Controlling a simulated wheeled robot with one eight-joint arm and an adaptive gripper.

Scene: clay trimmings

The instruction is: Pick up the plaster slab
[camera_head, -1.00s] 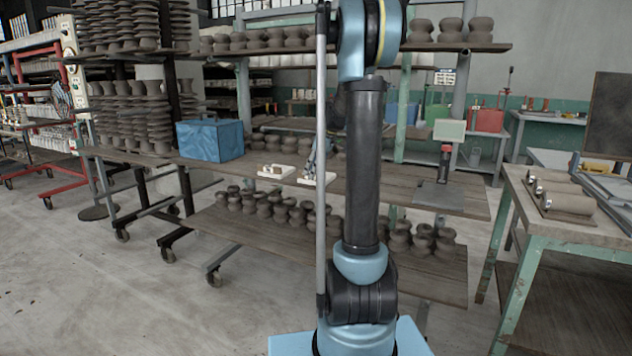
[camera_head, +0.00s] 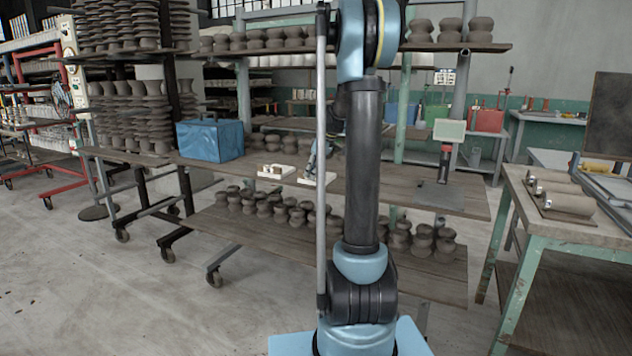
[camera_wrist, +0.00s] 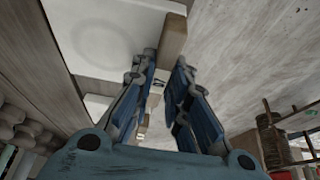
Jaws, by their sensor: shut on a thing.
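The plaster slab (camera_wrist: 108,38) is a pale, flat piece with a faint ring mark, at the upper left of the wrist view. My gripper (camera_wrist: 166,66) is shut on its edge, where a brownish side strip lies between the fingertips. In the head view, my gripper (camera_head: 319,160) is partly hidden behind my arm. It is at a white slab (camera_head: 318,179) on the wooden shelf. Whether the slab is clear of the shelf cannot be told.
A second white slab (camera_head: 276,171) with small pieces on it lies to the left. A blue box (camera_head: 210,140) stands further left on the wooden shelf (camera_head: 405,190). Clay pieces (camera_head: 265,207) fill the lower shelf. A worktable (camera_head: 590,231) stands at right.

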